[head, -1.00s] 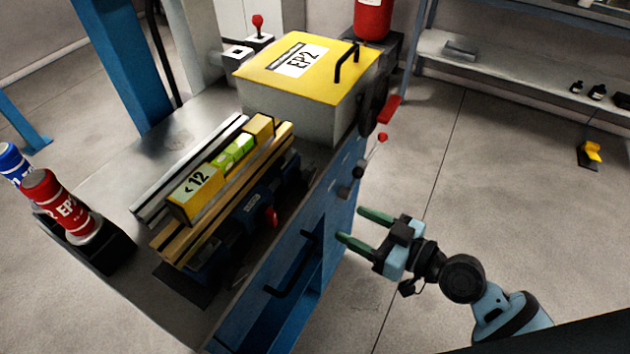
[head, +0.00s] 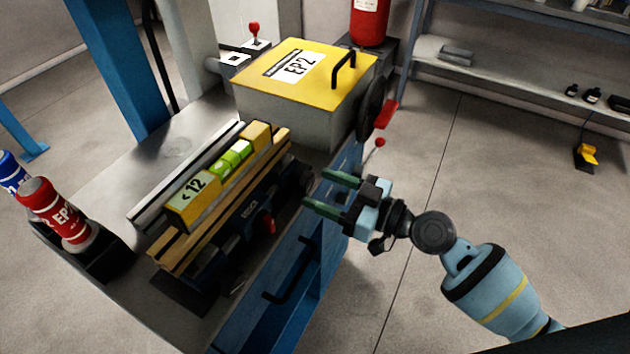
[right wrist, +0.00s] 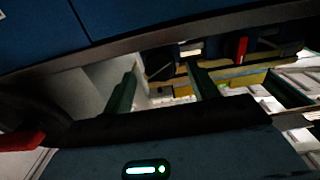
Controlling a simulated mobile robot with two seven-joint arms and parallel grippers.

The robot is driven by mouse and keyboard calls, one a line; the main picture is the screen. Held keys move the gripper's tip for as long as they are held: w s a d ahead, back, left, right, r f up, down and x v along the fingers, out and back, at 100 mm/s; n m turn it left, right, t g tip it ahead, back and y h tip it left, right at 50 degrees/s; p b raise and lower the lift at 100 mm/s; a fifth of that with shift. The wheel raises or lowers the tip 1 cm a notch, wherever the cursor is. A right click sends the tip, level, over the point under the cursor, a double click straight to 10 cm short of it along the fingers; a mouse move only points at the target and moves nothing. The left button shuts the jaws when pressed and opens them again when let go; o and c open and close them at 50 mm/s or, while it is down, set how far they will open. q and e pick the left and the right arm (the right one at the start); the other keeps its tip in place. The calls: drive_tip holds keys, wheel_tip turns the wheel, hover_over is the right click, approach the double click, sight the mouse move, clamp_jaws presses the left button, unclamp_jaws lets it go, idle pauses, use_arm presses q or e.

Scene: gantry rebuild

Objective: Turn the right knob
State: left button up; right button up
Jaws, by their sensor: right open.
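A red knob (head: 267,222) sits on the dark front of the clamp below the wooden rails; a red part (right wrist: 241,50) also shows in the right wrist view. I cannot tell which one is the right knob. My right gripper (head: 316,188) is open, its two green fingers pointing left over the bench's right edge. Nothing shows between the fingers. My left gripper is out of view.
A yellow-topped box (head: 315,70) marked EP2 stands at the back of the bench, with a black wheel and red handle (head: 386,114) at its right. Red bottle (head: 55,210) stands left.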

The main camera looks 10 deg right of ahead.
sight(301, 180)
drive_tip(key=shift+x, duration=1.35)
drive_tip(key=shift+c, duration=0.2)
drive_tip(key=c, duration=0.9)
drive_tip(key=shift+c, duration=0.2)
